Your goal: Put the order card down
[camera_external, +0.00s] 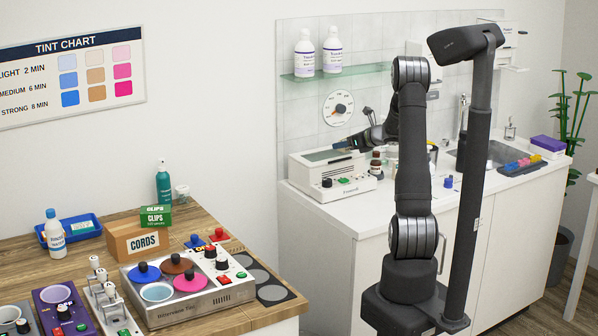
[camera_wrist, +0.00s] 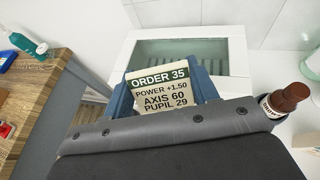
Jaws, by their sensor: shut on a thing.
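The order card (camera_wrist: 160,92) is a small cream card with a dark green top band. It reads "ORDER 35, POWER +1.50, AXIS 60, PUPIL 29". My gripper (camera_wrist: 163,88) is shut on it, with a blue finger at each side of the card. The lower edge of the card is hidden behind the grey wrist housing. In the external view my gripper (camera_external: 345,145) is small and hangs over the counter above a cream box-shaped machine (camera_external: 345,188) with a windowed top. The card cannot be made out clearly there.
A brown bottle (camera_external: 376,166) stands close to the machine's right side; it also shows in the wrist view (camera_wrist: 283,100). A glass shelf (camera_external: 337,74) with two white bottles is above. The wooden table (camera_external: 196,221) at left is crowded.

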